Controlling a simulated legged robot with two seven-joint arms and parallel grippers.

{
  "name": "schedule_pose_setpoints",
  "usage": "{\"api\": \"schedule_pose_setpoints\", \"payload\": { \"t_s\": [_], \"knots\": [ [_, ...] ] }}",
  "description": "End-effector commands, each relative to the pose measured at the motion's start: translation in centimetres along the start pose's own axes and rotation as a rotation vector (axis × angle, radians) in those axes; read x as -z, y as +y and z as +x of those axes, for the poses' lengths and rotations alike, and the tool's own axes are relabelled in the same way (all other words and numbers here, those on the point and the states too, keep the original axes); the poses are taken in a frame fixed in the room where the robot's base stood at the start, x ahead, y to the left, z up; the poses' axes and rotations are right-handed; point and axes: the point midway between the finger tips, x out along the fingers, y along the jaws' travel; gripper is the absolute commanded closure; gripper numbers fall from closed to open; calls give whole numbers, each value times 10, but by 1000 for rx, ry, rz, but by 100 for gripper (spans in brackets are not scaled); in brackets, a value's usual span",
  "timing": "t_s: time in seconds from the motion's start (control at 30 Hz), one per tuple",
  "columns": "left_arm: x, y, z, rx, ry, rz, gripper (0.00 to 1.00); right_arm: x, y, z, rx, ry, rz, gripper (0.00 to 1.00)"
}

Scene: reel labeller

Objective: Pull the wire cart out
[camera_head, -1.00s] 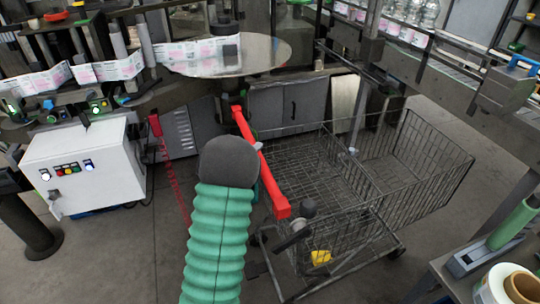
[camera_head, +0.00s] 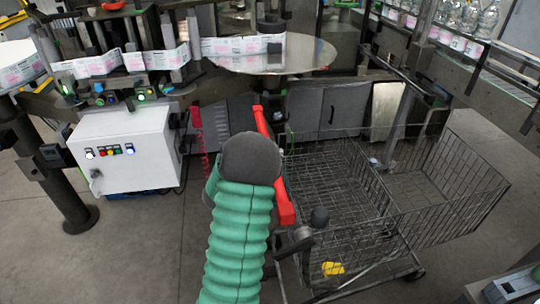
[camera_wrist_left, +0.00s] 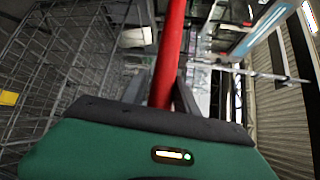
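The wire cart (camera_head: 412,210) is an open grey mesh basket on a wheeled frame, right of centre in the head view. Its red handle bar (camera_head: 283,200) runs along its left side. My green left arm covers part of the view left of the handle and hides the gripper there. In the left wrist view the red handle (camera_wrist_left: 169,50) passes between the dark fingers of my left gripper (camera_wrist_left: 164,95), which look closed around it. The cart's mesh (camera_wrist_left: 65,55) shows on the left there. My right gripper is in neither view.
A white control box (camera_head: 125,150) stands at left. The labelling machine with a round plate (camera_head: 290,55) is behind the cart. Grey cabinets (camera_head: 345,108) stand behind the basket. A conveyor with bottles runs at upper right. Open floor (camera_head: 470,235) lies right of the cart.

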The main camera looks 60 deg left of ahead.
Motion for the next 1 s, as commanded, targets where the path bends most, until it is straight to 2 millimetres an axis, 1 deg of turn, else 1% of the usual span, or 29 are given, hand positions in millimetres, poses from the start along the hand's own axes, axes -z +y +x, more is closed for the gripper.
{"api": "schedule_pose_setpoints", "payload": {
  "t_s": [0.03, 0.1, 0.13, 0.4, 0.47, 0.53, 0.57, 0.67, 0.9, 1.0],
  "knots": [
    [2, 3, 0, -5, 5, -2, 61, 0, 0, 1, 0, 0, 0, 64],
    [2, 2, 0, -3, 4, -2, 51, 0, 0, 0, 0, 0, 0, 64],
    [2, 2, 0, -2, 4, -1, 50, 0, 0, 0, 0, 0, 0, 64],
    [0, -2, -1, 5, 0, 1, 50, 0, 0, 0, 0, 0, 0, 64],
    [0, -2, -3, 5, 0, 1, 50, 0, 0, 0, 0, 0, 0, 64],
    [-1, -2, -11, 5, -2, 1, 50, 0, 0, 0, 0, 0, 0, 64],
    [-1, -2, -16, 5, -3, 0, 50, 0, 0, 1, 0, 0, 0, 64],
    [-2, -1, -40, 5, -5, -1, 50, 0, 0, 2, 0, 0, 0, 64],
    [-1, 0, -112, 5, -4, -2, 50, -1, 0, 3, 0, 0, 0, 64],
    [-1, 1, -137, 3, -4, -2, 50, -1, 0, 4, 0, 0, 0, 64]
  ]
}}
